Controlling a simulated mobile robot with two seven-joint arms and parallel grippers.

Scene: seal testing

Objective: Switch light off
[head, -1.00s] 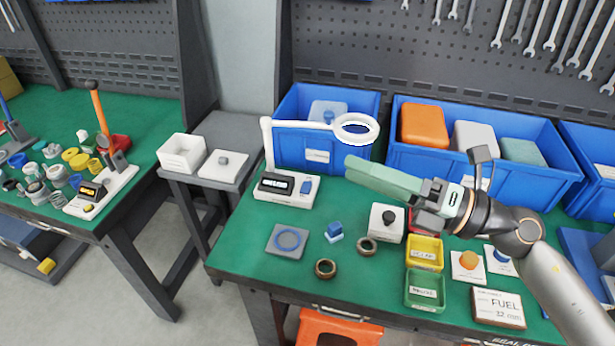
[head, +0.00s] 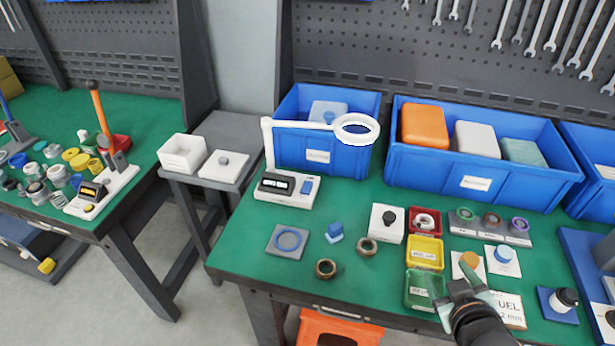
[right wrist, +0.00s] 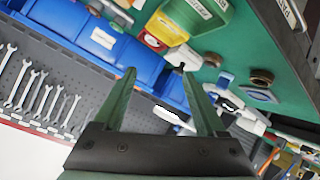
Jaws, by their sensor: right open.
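A white ring lamp (head: 357,128) hangs on a white arm above the green bench. The arm rises from a white base unit (head: 285,197) with a dark display and a blue button (head: 307,187). I cannot tell whether the ring is lit. A white box with a black knob (head: 389,216) stands to the right of the base. My right gripper (head: 466,298) is near the front right of the bench, well apart from the lamp and both controls. Its green fingers are open and empty in the right wrist view (right wrist: 158,74). My left gripper is out of view.
Red (head: 425,220), yellow (head: 424,252) and green (head: 420,288) small bins stand left of my right gripper. Blue crates (head: 480,180) line the back. Metal rings (head: 326,268) and a blue-topped stamp (head: 334,231) sit in front of the lamp.

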